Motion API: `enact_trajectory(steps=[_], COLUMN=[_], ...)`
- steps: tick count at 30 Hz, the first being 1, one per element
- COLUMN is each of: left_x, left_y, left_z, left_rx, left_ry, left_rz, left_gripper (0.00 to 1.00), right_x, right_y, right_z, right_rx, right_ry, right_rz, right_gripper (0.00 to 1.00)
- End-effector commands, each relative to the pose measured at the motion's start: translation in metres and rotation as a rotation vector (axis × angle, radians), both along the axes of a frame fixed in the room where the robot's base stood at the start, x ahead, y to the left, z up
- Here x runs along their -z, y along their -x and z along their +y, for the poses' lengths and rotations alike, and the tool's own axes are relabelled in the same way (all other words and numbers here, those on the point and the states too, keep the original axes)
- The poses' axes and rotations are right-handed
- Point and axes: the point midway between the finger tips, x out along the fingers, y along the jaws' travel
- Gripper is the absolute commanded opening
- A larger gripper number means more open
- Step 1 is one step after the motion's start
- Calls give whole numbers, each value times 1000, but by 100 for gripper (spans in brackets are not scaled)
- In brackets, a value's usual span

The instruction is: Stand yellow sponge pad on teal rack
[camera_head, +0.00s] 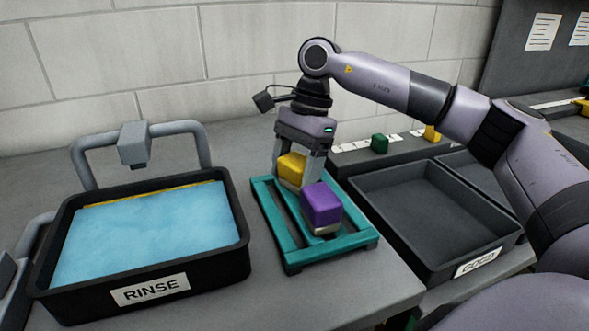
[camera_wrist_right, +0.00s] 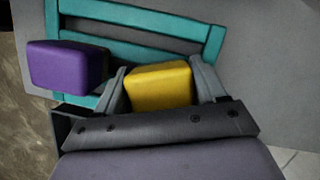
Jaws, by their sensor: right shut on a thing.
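The yellow sponge pad (camera_head: 291,168) is between the fingers of my right gripper (camera_head: 294,180), over the far part of the teal rack (camera_head: 336,253). In the right wrist view the yellow pad (camera_wrist_right: 160,86) sits between both fingertips, and my right gripper (camera_wrist_right: 162,90) is shut on it. Whether the pad's underside touches the rack is hidden. A purple sponge pad (camera_head: 321,204) with a pale base stands on the rack's near part, close in front of the gripper. It also shows in the right wrist view (camera_wrist_right: 62,65). My left gripper is not in view.
A black RINSE tub (camera_head: 215,262) with blue water stands left of the rack, with a grey pipe frame (camera_head: 134,145) behind it. An empty dark tray labelled GOOD (camera_head: 490,222) is at the right. A green block (camera_head: 379,143) and a yellow block (camera_head: 432,133) sit behind it.

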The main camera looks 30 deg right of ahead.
Motion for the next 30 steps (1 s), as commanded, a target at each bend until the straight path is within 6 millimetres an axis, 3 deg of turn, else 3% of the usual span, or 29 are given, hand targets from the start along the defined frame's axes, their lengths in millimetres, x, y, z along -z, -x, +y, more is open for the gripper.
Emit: enact_trajectory(steps=[5,6,8,9,20,23,30], left_x=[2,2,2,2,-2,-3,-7], left_y=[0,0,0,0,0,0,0], left_z=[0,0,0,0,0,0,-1], left_rx=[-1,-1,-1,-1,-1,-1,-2], left_ry=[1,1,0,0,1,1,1], left_rz=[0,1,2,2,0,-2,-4], left_gripper=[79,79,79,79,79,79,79], right_x=[3,4,3,3,-4,-17,-67], right_y=[0,0,0,0,0,-2,-4], right_z=[0,0,0,0,0,-4,-20], right_rx=[0,0,0,0,1,1,1], right_ry=[-1,-1,0,0,0,0,-2], right_rz=[0,0,0,0,-2,-3,-4], right_gripper=[46,73,93,96,96,96,96])
